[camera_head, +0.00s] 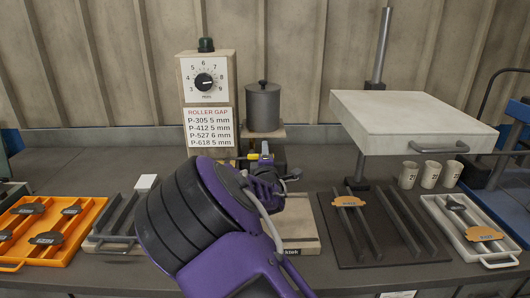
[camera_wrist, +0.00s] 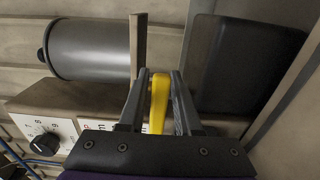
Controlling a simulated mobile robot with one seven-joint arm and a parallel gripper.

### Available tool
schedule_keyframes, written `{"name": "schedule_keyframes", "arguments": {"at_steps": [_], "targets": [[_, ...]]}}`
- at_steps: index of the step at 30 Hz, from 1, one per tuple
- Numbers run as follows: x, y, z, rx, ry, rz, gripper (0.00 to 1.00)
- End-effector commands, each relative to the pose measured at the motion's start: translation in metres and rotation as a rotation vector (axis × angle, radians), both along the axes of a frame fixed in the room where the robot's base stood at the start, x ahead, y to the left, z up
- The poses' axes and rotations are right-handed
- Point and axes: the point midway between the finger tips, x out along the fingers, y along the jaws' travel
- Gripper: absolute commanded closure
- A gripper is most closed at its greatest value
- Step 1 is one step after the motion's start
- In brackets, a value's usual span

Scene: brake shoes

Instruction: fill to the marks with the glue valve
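The glue valve has a yellow lever (camera_wrist: 160,100), upright between my gripper's (camera_wrist: 160,80) two fingers in the wrist view. Whether both fingers press on it is not clear. In the head view a small bit of the yellow lever (camera_head: 251,157) shows beside my wrist, below the grey lidded pot (camera_head: 263,106). The pot also shows in the wrist view (camera_wrist: 90,50). My arm hides the valve's outlet and the area below. Several paper cups stand at the right, including a left one (camera_head: 408,175); any fill marks are too small to see.
A dial box (camera_head: 206,78) with a roller gap sign (camera_head: 209,126) stands left of the pot. An orange tray (camera_head: 62,247) of brake shoes is at far left, a dark rack (camera_head: 380,232) and grey tray (camera_head: 470,240) at right. A pale press plate (camera_head: 405,112) overhangs behind.

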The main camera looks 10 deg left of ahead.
Motion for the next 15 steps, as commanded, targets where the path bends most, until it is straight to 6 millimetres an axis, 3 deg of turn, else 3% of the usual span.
{"name": "schedule_keyframes", "arguments": {"at_steps": [10, 11, 15], "targets": [[0.0047, 0.0014, 0.0001, 0.001, 0.0, 0.0, 0.68], [0.0047, 0.0014, 0.0001, 0.001, 0.0, 0.0, 0.69], [0.0046, 0.0014, 0.0002, 0.001, 0.0, 0.0, 0.94]]}}
